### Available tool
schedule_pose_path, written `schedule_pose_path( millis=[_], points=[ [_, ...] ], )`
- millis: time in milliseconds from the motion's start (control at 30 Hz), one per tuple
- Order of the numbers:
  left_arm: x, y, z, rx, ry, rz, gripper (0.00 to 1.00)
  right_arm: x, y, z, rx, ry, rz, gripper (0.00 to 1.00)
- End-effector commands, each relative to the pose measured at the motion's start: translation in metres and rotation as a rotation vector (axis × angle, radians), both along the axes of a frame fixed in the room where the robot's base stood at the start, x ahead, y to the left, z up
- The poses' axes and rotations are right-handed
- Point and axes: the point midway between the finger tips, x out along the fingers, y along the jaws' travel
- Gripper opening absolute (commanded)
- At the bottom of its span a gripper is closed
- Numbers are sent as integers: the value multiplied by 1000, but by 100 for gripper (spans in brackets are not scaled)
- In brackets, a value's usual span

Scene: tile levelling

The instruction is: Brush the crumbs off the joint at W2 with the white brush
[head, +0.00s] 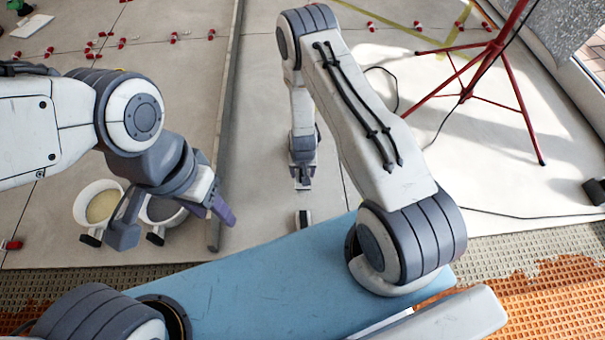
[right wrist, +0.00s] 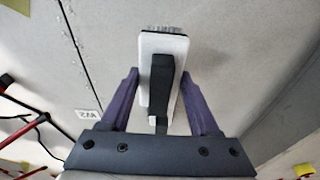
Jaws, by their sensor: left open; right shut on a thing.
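My right gripper (right wrist: 163,100) is shut on the white brush (right wrist: 175,50), a white block with a dark grip piece and dark bristles at its far end. In the head view this gripper (head: 302,178) hangs over the pale tiles beyond the blue surface; the brush is hard to make out there. A small W2 label (right wrist: 88,114), upside down in the right wrist view, lies left of the gripper. My left gripper (head: 173,215) is open and empty, in front of two buckets.
A cream-filled bucket (head: 97,204) and a grey-filled bucket (head: 160,212) stand at left. A long grey bar (head: 228,110) lies between the arms. A small white and dark block (head: 303,218) sits near the blue surface (head: 260,285). A red tripod (head: 495,50) stands at right with a cable.

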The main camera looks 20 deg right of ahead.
Motion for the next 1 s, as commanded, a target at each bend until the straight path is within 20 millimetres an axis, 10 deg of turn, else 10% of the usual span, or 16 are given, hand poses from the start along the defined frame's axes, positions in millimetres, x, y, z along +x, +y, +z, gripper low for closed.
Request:
schedule_pose_path(
  millis=[600,1000],
  points=[
    [0,0,62,0,0,0,50,-97,-54,64,0,3,-2,0],
    [0,0,32,0,0,0,50,17,-123,39,-9,-5,27,0]
  ],
)
